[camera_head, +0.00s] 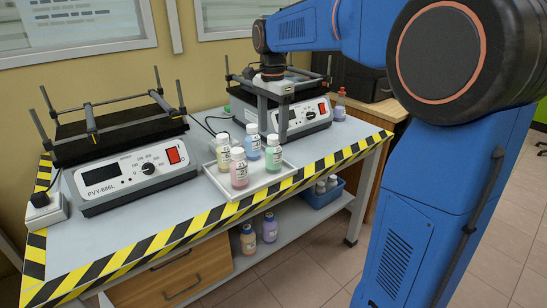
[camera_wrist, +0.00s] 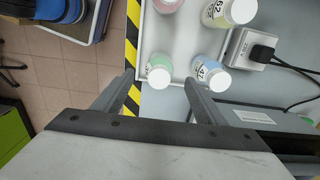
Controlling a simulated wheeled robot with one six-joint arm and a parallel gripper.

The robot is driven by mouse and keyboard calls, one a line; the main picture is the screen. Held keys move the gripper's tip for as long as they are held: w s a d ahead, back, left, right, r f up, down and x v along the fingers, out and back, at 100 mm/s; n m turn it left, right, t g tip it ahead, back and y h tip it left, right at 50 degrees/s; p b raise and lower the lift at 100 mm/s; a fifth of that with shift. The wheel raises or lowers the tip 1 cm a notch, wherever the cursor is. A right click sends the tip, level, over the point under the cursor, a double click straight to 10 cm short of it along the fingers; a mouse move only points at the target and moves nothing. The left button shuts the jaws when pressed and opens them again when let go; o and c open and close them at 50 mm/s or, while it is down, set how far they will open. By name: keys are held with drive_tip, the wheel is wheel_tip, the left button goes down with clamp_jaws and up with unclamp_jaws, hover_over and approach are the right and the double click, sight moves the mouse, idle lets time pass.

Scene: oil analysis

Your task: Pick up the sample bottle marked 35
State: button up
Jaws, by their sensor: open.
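A white tray (camera_head: 216,178) on the bench holds several white-capped bottles: a green bottle (camera_head: 273,157), a blue bottle (camera_head: 252,145), a pink bottle (camera_head: 239,171) and a yellow bottle (camera_head: 223,154). In the wrist view the blue bottle (camera_wrist: 208,74) seems marked 41 and the yellow bottle (camera_wrist: 232,12) 62. I cannot read a 35 on any label; the green and pink numbers are unclear. My gripper (camera_head: 273,136) points down, open, just above the green bottle. In the wrist view the green bottle (camera_wrist: 158,72) shows between the fingertips, with nothing gripped.
Two shaker machines (camera_head: 135,178) (camera_head: 303,118) flank the tray, the right one close behind my gripper. A purple bottle (camera_head: 340,107) stands at the right. Striped tape edges the bench. Below are two more bottles (camera_head: 248,240) (camera_head: 269,229) and a blue basket (camera_head: 322,199).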

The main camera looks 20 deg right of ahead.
sight(274, 151)
drive_tip(key=shift+d+f, duration=0.15)
drive_tip(key=shift+f, duration=4.25)
drive_tip(key=c, duration=1.3)
drive_tip(key=shift+o, duration=0.2)
drive_tip(key=shift+r, duration=0.15)
